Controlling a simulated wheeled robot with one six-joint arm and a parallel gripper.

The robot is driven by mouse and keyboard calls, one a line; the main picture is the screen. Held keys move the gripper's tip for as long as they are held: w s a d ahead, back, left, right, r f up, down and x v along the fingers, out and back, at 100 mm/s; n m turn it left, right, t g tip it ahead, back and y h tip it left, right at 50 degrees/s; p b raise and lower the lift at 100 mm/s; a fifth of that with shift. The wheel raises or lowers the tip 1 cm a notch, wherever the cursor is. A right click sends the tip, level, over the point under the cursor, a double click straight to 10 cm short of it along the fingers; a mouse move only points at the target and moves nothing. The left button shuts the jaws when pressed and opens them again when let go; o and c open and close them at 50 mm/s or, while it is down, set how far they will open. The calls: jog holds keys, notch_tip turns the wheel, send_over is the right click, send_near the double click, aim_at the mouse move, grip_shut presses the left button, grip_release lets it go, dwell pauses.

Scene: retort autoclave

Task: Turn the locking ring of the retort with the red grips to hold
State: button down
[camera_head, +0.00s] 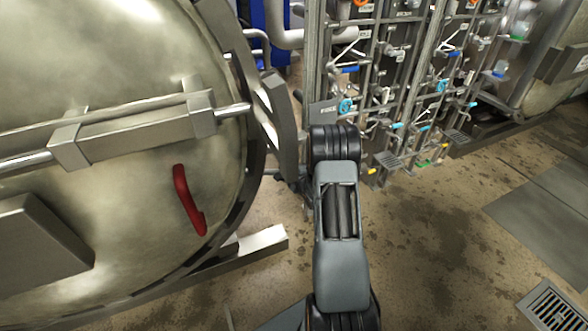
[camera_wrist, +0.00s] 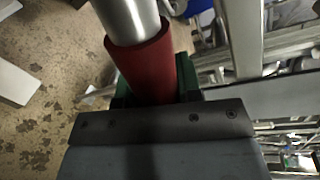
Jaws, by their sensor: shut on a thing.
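The retort's round metal door (camera_head: 110,190) fills the left of the head view. Its locking ring (camera_head: 235,170) runs around the door's edge, with a thick metal lug at the upper right. In the wrist view a red grip (camera_wrist: 145,68) sits on the end of a bare metal bar (camera_wrist: 125,18). My gripper (camera_wrist: 150,88) is shut on this red grip, with green finger pads on both sides of it. In the head view my arm hides the gripper and the held grip.
A red handle (camera_head: 186,200) is fixed on the door face. A small plate (camera_head: 322,112) with lettering like "FREE" stands behind my arm. Pipe racks with coloured valves (camera_head: 400,80) stand behind. The stained floor (camera_head: 440,240) at right is open, with a drain grate (camera_head: 552,310).

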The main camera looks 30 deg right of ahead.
jog(key=shift+s+a+f+g, duration=0.2)
jog(key=shift+a+f+g, duration=0.15)
jog(key=shift+f, duration=0.45)
jog(key=c, duration=0.8)
grip_release()
jog(key=shift+w+a, duration=0.15)
jog(key=shift+r, duration=0.1)
jog(key=shift+s+d+r, duration=0.1)
jog(key=shift+s+d, duration=0.1)
jog(key=shift+s, duration=0.3)
jog(key=p+v, duration=0.2)
jog(key=v, duration=1)
jog(key=shift+s, duration=0.4)
